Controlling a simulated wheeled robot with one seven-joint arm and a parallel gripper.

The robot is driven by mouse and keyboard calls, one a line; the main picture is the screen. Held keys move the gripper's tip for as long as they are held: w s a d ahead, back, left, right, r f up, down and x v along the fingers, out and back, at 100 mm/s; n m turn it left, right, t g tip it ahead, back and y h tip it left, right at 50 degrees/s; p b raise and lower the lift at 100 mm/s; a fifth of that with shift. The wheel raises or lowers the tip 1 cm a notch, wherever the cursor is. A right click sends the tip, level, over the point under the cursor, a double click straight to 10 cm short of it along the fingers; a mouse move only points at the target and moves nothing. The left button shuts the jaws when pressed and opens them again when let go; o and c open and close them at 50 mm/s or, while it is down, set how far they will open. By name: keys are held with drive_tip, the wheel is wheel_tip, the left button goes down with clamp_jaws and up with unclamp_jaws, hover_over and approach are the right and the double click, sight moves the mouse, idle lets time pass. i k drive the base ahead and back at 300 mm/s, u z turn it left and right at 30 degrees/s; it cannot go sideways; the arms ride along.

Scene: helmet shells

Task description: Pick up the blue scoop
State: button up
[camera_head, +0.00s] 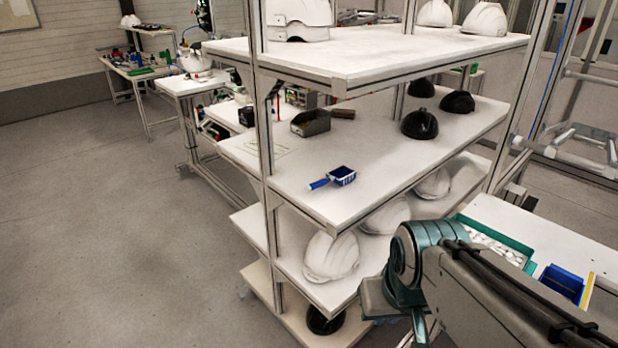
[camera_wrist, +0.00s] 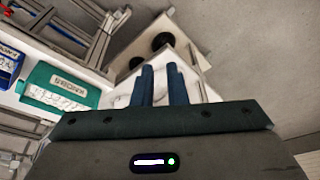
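The blue scoop (camera_head: 335,178) lies on the middle shelf (camera_head: 290,180) of the rack, close to the shelf's front edge in the head view. Its open box-like end points right and its handle points left. My gripper (camera_wrist: 161,68) shows in the wrist view with its two dark blue fingers a little apart and nothing between them. In the head view my arm is at the lower right, well away from the scoop, and the fingers cannot be made out. The scoop is not seen in the wrist view.
A dark grey bin (camera_head: 310,123) and black helmet shells (camera_head: 419,123) share the scoop's shelf. White helmets stand on the shelves above and below. Rack posts (camera_head: 263,110) and the upper shelf (camera_head: 370,55) bound the space. A green bin (camera_head: 495,240) and a blue bin (camera_head: 562,283) stand at right.

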sight(342, 175)
drive_tip(key=u, duration=0.5)
drive_tip(key=k, duration=0.65)
drive_tip(key=u, duration=0.8)
drive_tip(key=i, duration=0.95)
drive_tip(key=z, duration=0.6)
drive_tip(key=i, duration=0.9)
drive_tip(key=z, duration=1.05)
drive_tip(key=i, duration=0.3)
drive_tip(key=z, duration=0.25)
